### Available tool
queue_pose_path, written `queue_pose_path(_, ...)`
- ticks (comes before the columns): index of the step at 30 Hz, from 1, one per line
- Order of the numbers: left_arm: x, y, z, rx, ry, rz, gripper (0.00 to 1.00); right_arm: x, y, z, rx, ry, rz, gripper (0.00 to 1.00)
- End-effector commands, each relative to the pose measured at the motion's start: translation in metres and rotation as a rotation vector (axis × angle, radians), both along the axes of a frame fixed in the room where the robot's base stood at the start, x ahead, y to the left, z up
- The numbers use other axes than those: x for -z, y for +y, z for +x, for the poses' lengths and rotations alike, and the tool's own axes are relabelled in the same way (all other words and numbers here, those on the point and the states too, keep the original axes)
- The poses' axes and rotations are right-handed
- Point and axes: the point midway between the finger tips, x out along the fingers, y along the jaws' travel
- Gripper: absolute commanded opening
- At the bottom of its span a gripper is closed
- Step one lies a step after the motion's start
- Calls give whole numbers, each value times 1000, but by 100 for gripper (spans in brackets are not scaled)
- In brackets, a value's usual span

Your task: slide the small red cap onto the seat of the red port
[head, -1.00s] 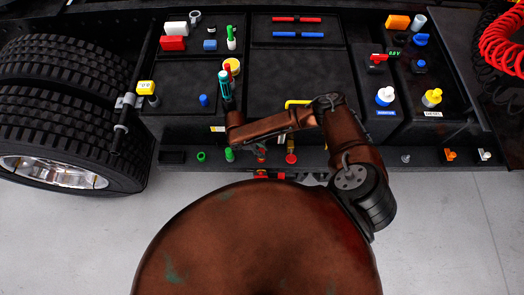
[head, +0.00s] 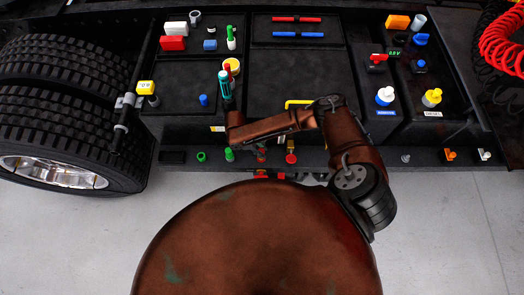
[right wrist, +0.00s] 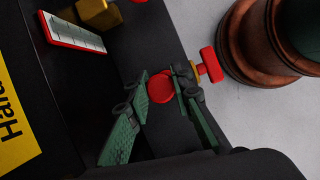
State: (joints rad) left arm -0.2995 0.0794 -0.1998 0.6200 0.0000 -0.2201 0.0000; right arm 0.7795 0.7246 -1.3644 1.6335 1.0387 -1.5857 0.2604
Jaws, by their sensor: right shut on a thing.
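In the right wrist view my right gripper (right wrist: 160,77) has its two green-padded fingers on either side of a round red piece, the small red cap (right wrist: 160,90). It is shut on this cap. A brass fitting with a red end (right wrist: 210,66) is just right of the right fingertip. I cannot tell whether it is the red port. In the head view red fittings (head: 291,158) sit on the front ledge, below my right forearm. The cap and the fingertips are not clear there. My left gripper is not in view.
The black ledge (head: 340,158) carries green (head: 229,155), orange (head: 450,155) and white fittings. Large tyres (head: 60,110) are at the left. Pale floor (head: 440,230) lies in front.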

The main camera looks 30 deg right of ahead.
Motion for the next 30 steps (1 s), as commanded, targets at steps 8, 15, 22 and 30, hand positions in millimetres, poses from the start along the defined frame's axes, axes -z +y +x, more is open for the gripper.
queue_pose_path(8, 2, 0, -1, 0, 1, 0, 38, 7, 0, 0, 0, 1, 1, 0)
queue_pose_path(15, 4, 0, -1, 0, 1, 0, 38, 14, 0, 0, 0, 2, 0, 0)
queue_pose_path(22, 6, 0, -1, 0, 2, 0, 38, 20, 1, 0, -1, 1, 1, 0)
queue_pose_path(30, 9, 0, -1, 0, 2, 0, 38, 28, 0, 0, 0, 0, 0, 0)
